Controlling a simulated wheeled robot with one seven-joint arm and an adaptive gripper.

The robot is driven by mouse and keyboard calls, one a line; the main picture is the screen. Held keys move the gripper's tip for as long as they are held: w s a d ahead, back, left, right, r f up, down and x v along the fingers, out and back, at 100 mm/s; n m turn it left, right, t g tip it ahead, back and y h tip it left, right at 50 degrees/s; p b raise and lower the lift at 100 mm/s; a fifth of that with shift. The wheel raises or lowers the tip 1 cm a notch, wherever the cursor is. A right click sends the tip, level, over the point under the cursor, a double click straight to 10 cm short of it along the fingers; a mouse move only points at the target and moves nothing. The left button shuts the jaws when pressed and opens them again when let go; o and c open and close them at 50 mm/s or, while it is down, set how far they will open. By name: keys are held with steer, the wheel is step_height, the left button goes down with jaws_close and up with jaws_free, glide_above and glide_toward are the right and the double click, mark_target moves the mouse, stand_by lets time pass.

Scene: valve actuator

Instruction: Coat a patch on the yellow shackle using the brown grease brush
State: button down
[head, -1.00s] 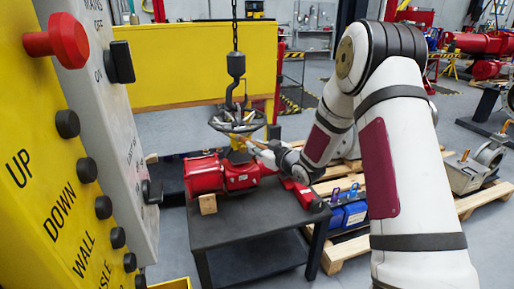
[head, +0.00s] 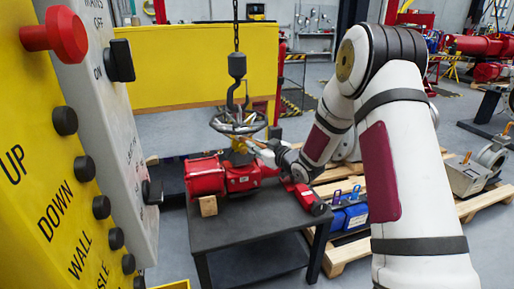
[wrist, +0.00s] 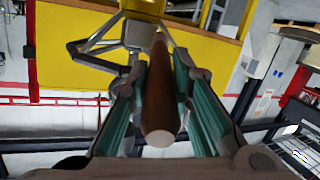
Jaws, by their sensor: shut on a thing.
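The brown grease brush (wrist: 161,98) is clamped lengthwise between the two teal-padded fingers of my gripper (wrist: 163,75) in the wrist view. Its rounded butt faces the camera; its far tip is hard to make out. In the head view my gripper (head: 266,148) is at the right side of a yellow part (head: 240,153) under the grey handwheel (head: 238,124); this part may be the yellow shackle. A bright yellow piece (wrist: 142,7) shows beyond the brush at the top of the wrist view. I cannot tell whether the brush touches it.
A red valve actuator (head: 205,176) lies on a dark table (head: 245,222). A hook (head: 237,90) hangs on a chain over the handwheel. A yellow and grey control panel (head: 100,150) fills the left. Pallets and blue items (head: 350,214) are at right.

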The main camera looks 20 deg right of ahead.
steer(key=d, duration=0.6)
steer(key=shift+d, duration=0.15)
stand_by(0.4)
